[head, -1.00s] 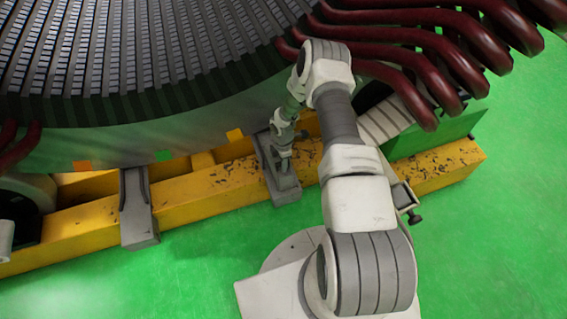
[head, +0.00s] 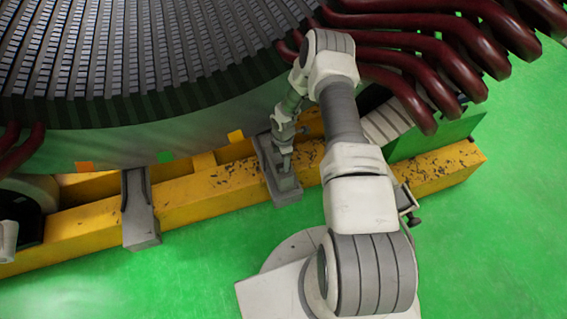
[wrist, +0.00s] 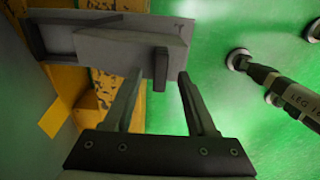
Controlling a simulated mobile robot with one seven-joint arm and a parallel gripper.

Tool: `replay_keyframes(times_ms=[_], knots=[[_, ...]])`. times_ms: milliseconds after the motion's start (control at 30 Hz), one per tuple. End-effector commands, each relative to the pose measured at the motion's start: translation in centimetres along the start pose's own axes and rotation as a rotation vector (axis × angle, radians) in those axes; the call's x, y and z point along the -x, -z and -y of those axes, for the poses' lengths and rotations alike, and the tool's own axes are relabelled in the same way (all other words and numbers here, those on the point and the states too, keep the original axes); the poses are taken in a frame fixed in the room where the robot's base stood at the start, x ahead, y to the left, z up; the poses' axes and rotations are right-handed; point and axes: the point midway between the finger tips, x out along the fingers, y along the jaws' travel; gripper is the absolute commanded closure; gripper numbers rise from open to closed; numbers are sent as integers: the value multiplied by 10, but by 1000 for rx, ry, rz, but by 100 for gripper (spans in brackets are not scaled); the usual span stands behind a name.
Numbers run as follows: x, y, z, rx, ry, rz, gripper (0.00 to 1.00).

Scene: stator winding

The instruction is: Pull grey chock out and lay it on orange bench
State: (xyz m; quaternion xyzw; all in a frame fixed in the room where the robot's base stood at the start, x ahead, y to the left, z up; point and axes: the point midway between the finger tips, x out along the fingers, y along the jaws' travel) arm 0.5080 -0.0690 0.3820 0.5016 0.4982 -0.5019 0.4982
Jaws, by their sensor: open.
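A grey chock (head: 266,152) lies across the yellow beam near the middle of the head view, partly hidden by my gripper. In the wrist view the grey chock (wrist: 110,48) is a block on a longer grey plate, with a small dark upright tab (wrist: 160,70) near its right end. My gripper (wrist: 157,76) is open, its two fingers on either side of the tab and pointing at the chock. I cannot tell whether they touch it. In the head view my gripper (head: 286,163) is over the chock's near end. I see no clear orange bench.
The yellow beam (head: 200,200) with worn paint runs under the big ridged stator (head: 160,60). A second grey chock (head: 140,212) sits farther left. Green floor is free in front.

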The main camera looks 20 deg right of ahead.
Motion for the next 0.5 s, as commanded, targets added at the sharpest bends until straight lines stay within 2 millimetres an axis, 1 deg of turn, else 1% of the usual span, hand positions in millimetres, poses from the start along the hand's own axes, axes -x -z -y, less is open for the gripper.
replay_keyframes(times_ms=[33, 200, 400, 500], knots=[[18, -1, -2, -1, -3, 0, 43], [61, -1, -1, -2, -3, 0, 43], [106, 0, -1, -1, -3, 0, 43], [123, 0, -1, -1, -2, 1, 43]])
